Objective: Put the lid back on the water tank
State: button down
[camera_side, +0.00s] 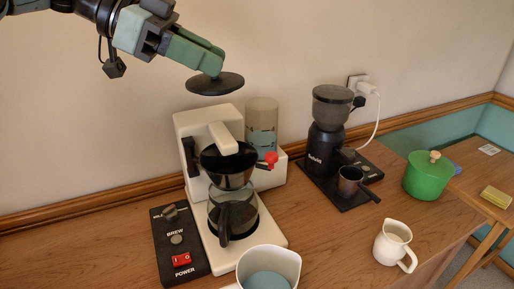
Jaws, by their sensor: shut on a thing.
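My gripper (209,65) is at the upper left with green fingers, shut on the knob of a black round lid (215,84). The lid hangs in the air, roughly level, above the white coffee maker (193,124). The water tank (262,121) is a clear cylinder at the back right of the coffee maker, with marks on its side and no lid on its top. In the picture the lid is up and to the left of the tank; the distance in depth is hard to tell.
A glass carafe (232,214) stands under the black filter basket (228,166). A green pot (427,177), a white pitcher (392,243), a white container (268,253) and a switch panel (180,245) are also on the wooden counter.

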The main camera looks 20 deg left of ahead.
jog(key=w+f+n+t+y, duration=0.2)
jog(key=w+n+t+y, duration=0.15)
jog(key=w, duration=1.55)
notch_tip(320, 180, down, 8)
jog(key=shift+w+d+f+n, duration=0.2)
jog(key=shift+n, duration=0.15)
jog(key=shift+h, duration=0.25)
jog(key=shift+d+f, duration=0.1)
jog(key=shift+f, duration=0.05)
dwell(1.1)
jog(key=shift+c, duration=1.8)
grip_release()
